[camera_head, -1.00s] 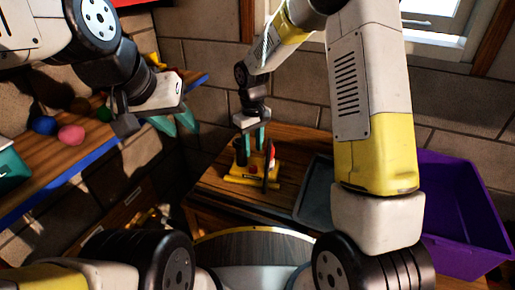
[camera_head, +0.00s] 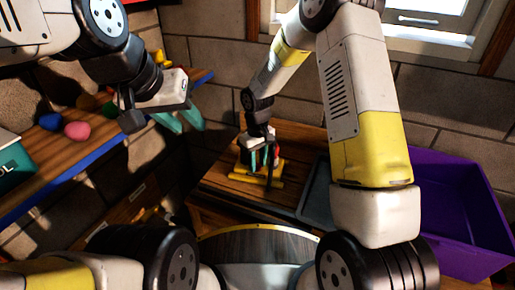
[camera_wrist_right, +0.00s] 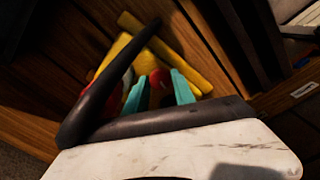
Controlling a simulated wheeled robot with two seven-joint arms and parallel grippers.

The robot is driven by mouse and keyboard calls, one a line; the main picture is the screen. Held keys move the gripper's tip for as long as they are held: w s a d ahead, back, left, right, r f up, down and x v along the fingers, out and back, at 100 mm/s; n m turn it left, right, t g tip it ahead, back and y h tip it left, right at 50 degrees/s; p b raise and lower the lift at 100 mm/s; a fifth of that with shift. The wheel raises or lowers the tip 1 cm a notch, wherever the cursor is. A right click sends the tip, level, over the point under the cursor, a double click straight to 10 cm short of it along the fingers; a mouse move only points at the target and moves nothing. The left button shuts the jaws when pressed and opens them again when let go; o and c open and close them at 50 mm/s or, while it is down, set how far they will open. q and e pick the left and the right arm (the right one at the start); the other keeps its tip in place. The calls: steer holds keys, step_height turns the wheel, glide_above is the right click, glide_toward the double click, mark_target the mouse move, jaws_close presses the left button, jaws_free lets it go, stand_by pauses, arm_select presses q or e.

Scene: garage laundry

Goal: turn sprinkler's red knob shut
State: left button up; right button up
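The sprinkler (camera_head: 243,180) has a yellow base and stands on the wooden bench top; my right gripper covers much of it in the head view. My right gripper (camera_head: 262,159) points down over it. In the right wrist view, the sprinkler's yellow tubes (camera_wrist_right: 187,66) lie behind my right gripper (camera_wrist_right: 161,91). The red knob (camera_wrist_right: 158,77) shows between its two teal fingertips, which stand apart; I cannot tell whether they touch it. My left gripper (camera_head: 180,120) is open and empty, held high at the left near the shelf.
A grey tray (camera_head: 315,195) lies right of the sprinkler, with a purple bin (camera_head: 455,205) further right. A wooden shelf (camera_head: 85,150) with a blue edge holds several coloured balls at the left. A block wall (camera_head: 215,95) stands behind the bench.

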mark_target(257, 165)
jaws_close()
steer(key=shift+n, duration=1.6)
steer(key=shift+o, duration=1.4)
jaws_free()
steer(key=shift+r, duration=0.1)
step_height(257, 165, up, 8)
steer(key=shift+f, duration=0.15)
